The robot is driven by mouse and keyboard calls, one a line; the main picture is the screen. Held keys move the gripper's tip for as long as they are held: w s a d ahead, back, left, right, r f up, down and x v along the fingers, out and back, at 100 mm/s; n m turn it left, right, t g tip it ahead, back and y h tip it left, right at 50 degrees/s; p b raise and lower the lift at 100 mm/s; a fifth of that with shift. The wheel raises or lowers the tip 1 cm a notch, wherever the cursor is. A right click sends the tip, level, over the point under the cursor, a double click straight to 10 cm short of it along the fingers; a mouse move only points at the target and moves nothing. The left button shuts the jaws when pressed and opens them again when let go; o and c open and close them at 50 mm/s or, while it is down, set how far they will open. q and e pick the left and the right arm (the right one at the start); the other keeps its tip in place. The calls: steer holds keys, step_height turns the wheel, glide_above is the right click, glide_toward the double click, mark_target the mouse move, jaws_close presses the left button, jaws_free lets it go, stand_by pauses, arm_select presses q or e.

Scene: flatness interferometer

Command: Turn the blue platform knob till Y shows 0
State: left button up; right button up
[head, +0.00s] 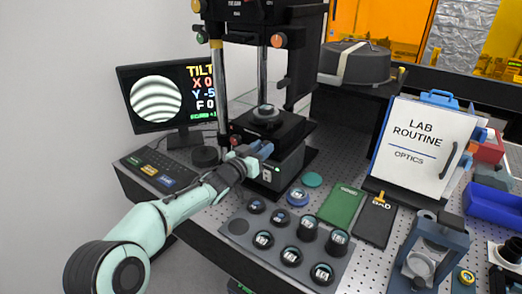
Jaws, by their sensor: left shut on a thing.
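The monitor (165,97) at the left shows curved dark and bright fringes and the word TILT, with X 0, Y -5 and F 0; its right edge is partly covered by the instrument. The interferometer (264,20) stands at the back middle, with a dark platform (285,133) low on it. My left gripper (259,152) is at the front of this platform, shut on the blue platform knob. The fingers largely hide the knob, and blue shows around them. A small part in the disc shape sits on the platform. My right gripper is out of view.
A keyboard panel (150,170) lies below the monitor. A grey tray (243,240) with several dark round pieces, a green pad (341,206) and a dark pad (375,222) lie at the front. A LAB ROUTINE board (424,139) and blue bin (494,205) stand right.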

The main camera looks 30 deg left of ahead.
arm_select(q)
steer(key=shift+d+f+m+b, duration=0.1)
steer(key=shift+m+b, duration=1.95)
steer(key=shift+m, duration=3.15)
steer(key=o, duration=1)
steer(key=shift+o, duration=0.2)
